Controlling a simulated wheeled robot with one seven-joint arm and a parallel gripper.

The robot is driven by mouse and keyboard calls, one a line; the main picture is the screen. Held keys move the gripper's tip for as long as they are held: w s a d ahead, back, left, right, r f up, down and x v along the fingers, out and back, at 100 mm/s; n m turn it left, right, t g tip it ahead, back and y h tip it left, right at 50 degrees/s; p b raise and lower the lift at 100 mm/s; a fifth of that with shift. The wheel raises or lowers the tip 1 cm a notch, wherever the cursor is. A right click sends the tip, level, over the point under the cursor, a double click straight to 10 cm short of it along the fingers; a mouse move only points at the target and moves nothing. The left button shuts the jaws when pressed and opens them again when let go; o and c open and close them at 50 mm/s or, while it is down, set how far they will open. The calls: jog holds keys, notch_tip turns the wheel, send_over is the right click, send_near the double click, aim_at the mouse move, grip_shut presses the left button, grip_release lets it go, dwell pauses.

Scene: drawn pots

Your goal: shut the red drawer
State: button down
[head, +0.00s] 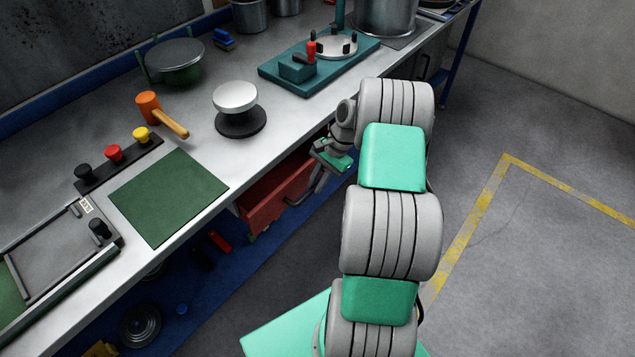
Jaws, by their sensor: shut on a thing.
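The red drawer (272,193) is under the workbench, to the left of my arm. Its red front shows below the bench edge, and a dark bar handle (300,197) stands out at its right side. My gripper (318,182) is at the drawer front, shut on the handle as far as I can see. My wrist and the bench edge partly hide the fingertips and the upper part of the drawer. How far the drawer stands out is hard to tell from this angle.
The grey workbench (195,225) holds a green mat (168,196), a mallet (160,115), a silver-topped knob (236,98) and a teal fixture (318,68). A blue lower shelf (240,265) runs beneath. The floor to the right (540,240) is clear, with yellow lines.

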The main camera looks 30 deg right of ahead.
jog(key=c, duration=1.4)
grip_release()
jog(key=v, duration=0.8)
jog(key=shift+c, duration=0.4)
